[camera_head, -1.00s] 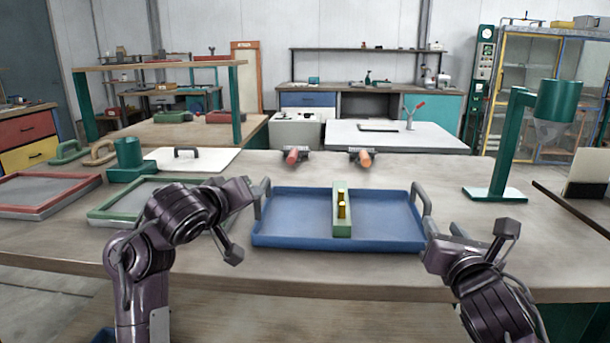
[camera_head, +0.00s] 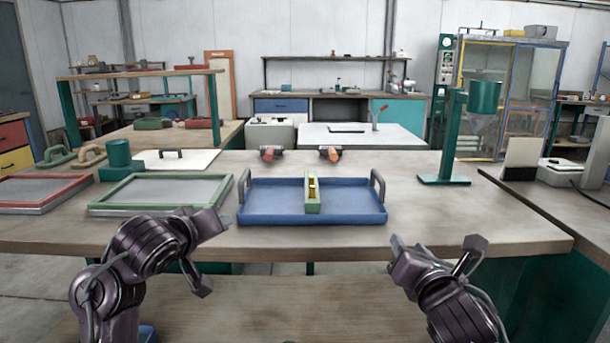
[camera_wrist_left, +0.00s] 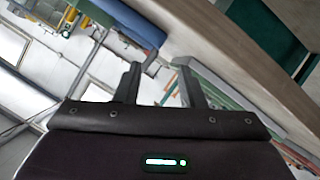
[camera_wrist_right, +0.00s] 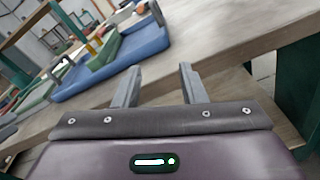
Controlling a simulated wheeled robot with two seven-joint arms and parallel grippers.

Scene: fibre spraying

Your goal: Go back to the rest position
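My left gripper (camera_head: 206,252) is in front of the wooden table at lower left, short of the blue tray. In the left wrist view its two fingers (camera_wrist_left: 158,88) stand apart with nothing between them. My right gripper (camera_head: 436,246) is at lower right, in front of the table edge and apart from the tray. In the right wrist view its fingers (camera_wrist_right: 160,85) are also apart and empty. The blue tray (camera_head: 352,211) lies flat on the table with a grey handle at each end. A green block with yellow pieces (camera_head: 312,194) stands in it.
A green-framed screen (camera_head: 165,190) and a red-framed one (camera_head: 45,190) lie left of the tray. Two orange-handled tools (camera_head: 329,154) lie behind it. A green funnel stand (camera_head: 452,140) is at right. The table's front edge (camera_head: 330,246) runs between the grippers and the tray.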

